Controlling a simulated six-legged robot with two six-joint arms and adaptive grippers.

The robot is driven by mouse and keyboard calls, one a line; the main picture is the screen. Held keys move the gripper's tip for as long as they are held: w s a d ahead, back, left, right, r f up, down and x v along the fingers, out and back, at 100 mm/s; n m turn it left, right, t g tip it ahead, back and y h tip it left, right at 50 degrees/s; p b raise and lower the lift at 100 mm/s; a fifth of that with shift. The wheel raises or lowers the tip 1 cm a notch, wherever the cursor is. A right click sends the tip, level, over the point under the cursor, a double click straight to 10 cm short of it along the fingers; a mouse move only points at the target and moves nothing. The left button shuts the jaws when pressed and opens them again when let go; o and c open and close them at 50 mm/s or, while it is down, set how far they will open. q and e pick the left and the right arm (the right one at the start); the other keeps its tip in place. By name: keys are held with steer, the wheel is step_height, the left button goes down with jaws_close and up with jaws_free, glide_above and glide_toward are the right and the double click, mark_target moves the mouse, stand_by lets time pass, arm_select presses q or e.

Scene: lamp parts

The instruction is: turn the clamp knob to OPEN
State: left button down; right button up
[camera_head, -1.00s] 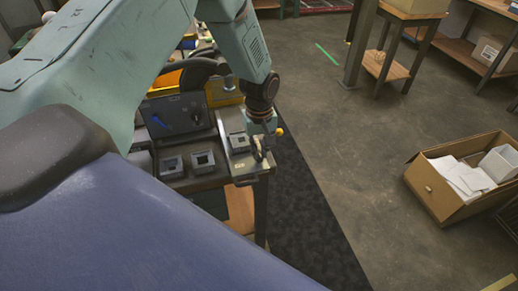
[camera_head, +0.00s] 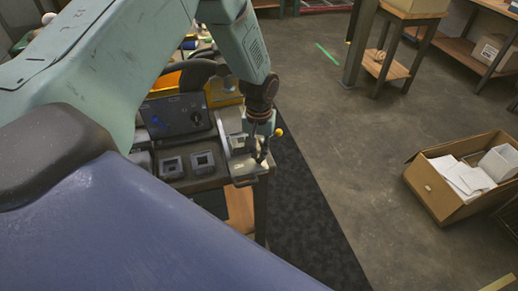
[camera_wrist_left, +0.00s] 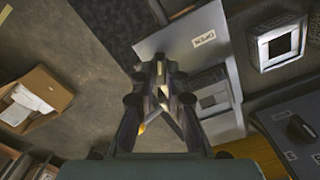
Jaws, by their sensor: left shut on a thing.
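The clamp stands on a light metal plate (camera_head: 243,168) at the bench corner; a small label on it (camera_wrist_left: 204,40) appears to read OPEN. My left gripper (camera_head: 261,155) points down over this plate, and its fingertips also show in the left wrist view (camera_wrist_left: 161,88). The fingers are shut on a small part, apparently the clamp knob, which they mostly hide. I cannot read the knob's setting. A yellow ball (camera_head: 279,132) shows beside the gripper. A grey block with a square opening (camera_wrist_left: 212,98) sits beside the fingers. My right gripper is not in view.
Two grey square sockets (camera_head: 172,167) (camera_head: 203,161) sit left of the plate. A dark panel with a knob (camera_head: 176,116) stands behind them. An open cardboard box (camera_head: 440,190) with papers is on the floor at right.

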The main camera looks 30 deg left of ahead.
mark_target(259, 154)
arm_select(q)
steer(key=m, duration=0.6)
steer(key=shift+m, duration=0.3)
steer(key=m+b, duration=0.1)
steer(key=m, duration=0.4)
steer(key=shift+m, duration=0.4)
steer(key=c, duration=1.4)
jaws_free()
steer(key=shift+o, duration=0.2)
step_height(259, 154, up, 12)
steer(key=shift+s+f, duration=0.1)
